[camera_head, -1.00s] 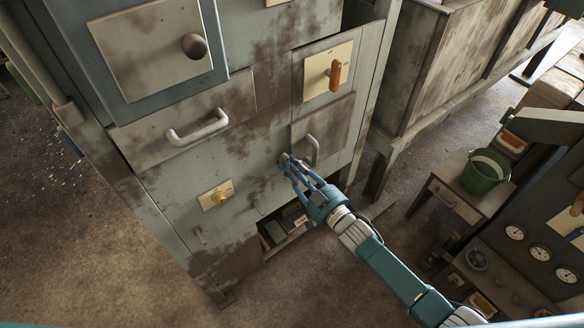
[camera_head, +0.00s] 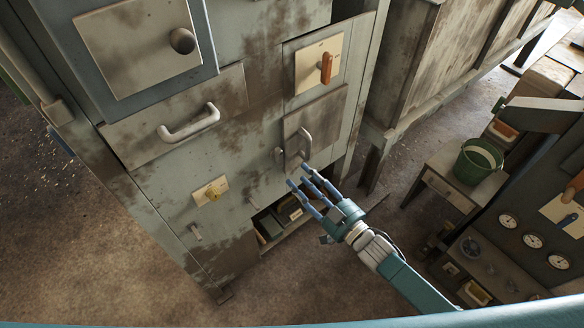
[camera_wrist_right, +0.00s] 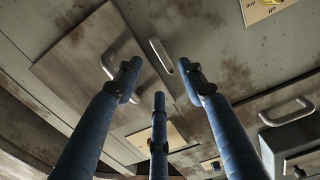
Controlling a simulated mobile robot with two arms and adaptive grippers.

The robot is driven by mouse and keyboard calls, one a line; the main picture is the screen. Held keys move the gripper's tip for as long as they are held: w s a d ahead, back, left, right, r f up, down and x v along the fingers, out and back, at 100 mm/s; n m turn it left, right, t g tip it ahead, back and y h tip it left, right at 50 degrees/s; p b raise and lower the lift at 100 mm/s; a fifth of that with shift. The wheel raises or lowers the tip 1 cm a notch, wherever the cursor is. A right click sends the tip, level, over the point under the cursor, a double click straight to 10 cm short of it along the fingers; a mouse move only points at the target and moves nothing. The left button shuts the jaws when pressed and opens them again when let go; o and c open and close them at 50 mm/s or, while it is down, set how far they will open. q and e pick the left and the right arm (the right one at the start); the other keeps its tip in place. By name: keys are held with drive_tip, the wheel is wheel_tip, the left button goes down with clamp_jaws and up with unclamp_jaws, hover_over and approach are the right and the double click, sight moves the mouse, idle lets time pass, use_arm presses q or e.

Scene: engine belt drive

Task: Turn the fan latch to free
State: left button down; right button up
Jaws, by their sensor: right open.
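A small grey turn latch (camera_head: 279,155) sits on the cabinet front, just left of a small door (camera_head: 320,125) with a grey handle (camera_head: 302,143). The latch stands roughly upright in the head view; any marking by it cannot be read. It also shows in the right wrist view as a slim bar (camera_wrist_right: 161,56) beyond the fingers. My right gripper (camera_head: 312,186) is open and empty, below and right of the latch, with its fingers apart from it. In the right wrist view the spread fingers (camera_wrist_right: 155,92) hold nothing. My left gripper is not in view.
An orange lever (camera_head: 326,67) on a cream plate sits above the door. A yellow knob (camera_head: 212,193) and a drawer handle (camera_head: 190,124) are to the left. An open shelf (camera_head: 275,240) with boxes lies below. A green bucket (camera_head: 478,162) stands on a side table.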

drive_tip(key=v, duration=0.4)
drive_tip(key=shift+c, duration=0.2)
idle(1.3)
